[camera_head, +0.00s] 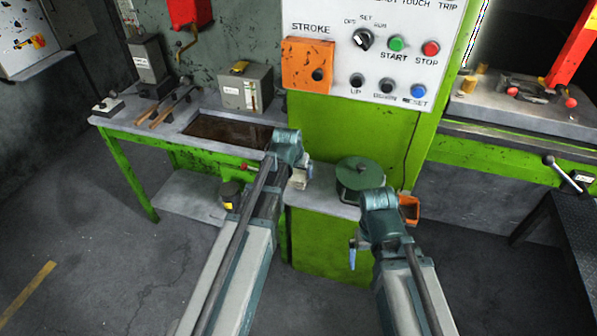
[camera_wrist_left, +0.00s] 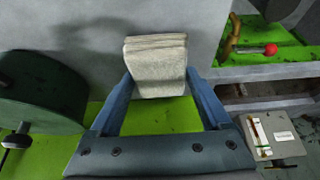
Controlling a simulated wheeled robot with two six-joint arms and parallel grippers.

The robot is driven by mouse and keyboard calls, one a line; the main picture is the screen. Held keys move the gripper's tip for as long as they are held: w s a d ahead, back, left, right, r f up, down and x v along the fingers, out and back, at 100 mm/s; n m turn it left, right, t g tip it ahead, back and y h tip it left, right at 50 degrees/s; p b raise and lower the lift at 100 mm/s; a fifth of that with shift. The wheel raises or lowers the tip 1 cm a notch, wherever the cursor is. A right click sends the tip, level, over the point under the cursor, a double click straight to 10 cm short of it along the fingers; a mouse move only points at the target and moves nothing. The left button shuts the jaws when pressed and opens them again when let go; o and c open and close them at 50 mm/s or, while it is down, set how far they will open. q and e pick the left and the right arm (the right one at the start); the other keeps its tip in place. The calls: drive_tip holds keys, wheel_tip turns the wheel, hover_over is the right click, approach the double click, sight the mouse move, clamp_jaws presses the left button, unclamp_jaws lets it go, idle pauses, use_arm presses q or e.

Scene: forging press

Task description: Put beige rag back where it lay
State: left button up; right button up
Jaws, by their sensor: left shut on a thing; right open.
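The beige rag (camera_wrist_left: 157,65), a folded pale block, sits between the two blue fingers of my left gripper (camera_wrist_left: 165,88) in the left wrist view. The gripper is shut on it. In the head view my left gripper (camera_head: 300,178) is over the left part of the small grey shelf (camera_head: 325,204) under the control panel, largely hidden by my wrist. In the wrist view a shadow falls on the grey surface behind the rag; I cannot tell whether the rag touches it. My right gripper (camera_head: 353,252) is open, low in front of the shelf, and mostly hidden by its own wrist.
A round dark green object (camera_head: 360,178) stands on the shelf right of my left gripper. An orange container (camera_head: 409,209) is at the shelf's right end. A green workbench (camera_head: 150,130) with tools and a grey box (camera_head: 246,88) stands left. The press bed (camera_head: 520,110) is right.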

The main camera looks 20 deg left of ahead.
use_arm(q)
drive_tip(key=shift+f+b, duration=0.35)
drive_tip(key=shift+b, duration=0.05)
idle(0.5)
drive_tip(key=o, duration=1.1)
drive_tip(key=shift+o, duration=0.2)
drive_tip(key=shift+r, duration=0.15)
drive_tip(key=p+v, duration=1.2)
drive_tip(key=v, duration=0.1)
drive_tip(key=shift+s+r+p, duration=0.2)
drive_tip(key=shift+p, duration=0.1)
drive_tip(key=b+x, duration=1.2)
drive_tip(key=x, duration=0.1)
drive_tip(key=shift+w+f, duration=0.2)
drive_tip(key=shift+f, duration=0.1)
drive_tip(key=shift+r, duration=0.1)
